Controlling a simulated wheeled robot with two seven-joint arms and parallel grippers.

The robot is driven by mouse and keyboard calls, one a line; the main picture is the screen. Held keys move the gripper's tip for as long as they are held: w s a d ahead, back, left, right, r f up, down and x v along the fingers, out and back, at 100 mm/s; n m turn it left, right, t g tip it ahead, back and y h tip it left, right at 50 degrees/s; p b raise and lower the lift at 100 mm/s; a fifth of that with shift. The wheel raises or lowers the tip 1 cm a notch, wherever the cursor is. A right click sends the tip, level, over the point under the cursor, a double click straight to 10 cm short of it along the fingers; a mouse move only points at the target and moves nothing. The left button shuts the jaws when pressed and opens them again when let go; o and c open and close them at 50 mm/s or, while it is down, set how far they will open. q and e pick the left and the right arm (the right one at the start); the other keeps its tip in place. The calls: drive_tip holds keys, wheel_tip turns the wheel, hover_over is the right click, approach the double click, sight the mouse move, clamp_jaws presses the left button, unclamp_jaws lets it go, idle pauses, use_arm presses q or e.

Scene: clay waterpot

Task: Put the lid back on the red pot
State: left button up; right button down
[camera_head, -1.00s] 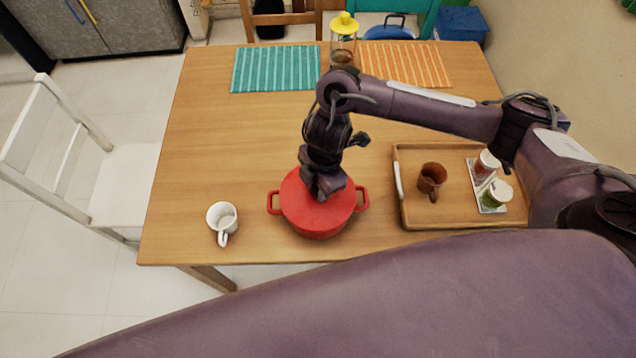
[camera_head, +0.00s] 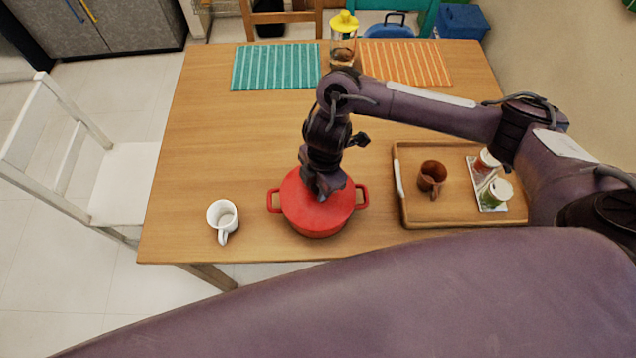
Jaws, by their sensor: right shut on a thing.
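The red pot (camera_head: 317,228) stands near the front edge of the wooden table, with a handle at each side. The red lid (camera_head: 298,205) lies on top of the pot and looks level over its rim; whether it is fully seated is hard to tell. My right gripper (camera_head: 321,192) points down over the lid's middle and is shut on the lid's knob, which the gripper hides. My left gripper is not in view.
A white mug (camera_head: 222,221) stands left of the pot. A wooden tray (camera_head: 448,222) at the right holds a brown mug (camera_head: 431,176) and two small jars (camera_head: 497,194). A teal mat (camera_head: 275,67), an orange mat (camera_head: 405,63) and a yellow-topped bottle (camera_head: 343,40) lie farther back. The table's left middle is clear.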

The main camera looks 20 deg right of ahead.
drive_tip(key=shift+f+p, duration=0.15)
drive_tip(key=shift+p, duration=0.4)
idle(1.8)
idle(0.3)
drive_tip(key=c, duration=1.1)
unclamp_jaws()
drive_tip(key=shift+o, duration=0.7)
drive_tip(key=o, duration=0.4)
drive_tip(key=shift+r+p, duration=3.55)
drive_tip(key=shift+p, duration=0.1)
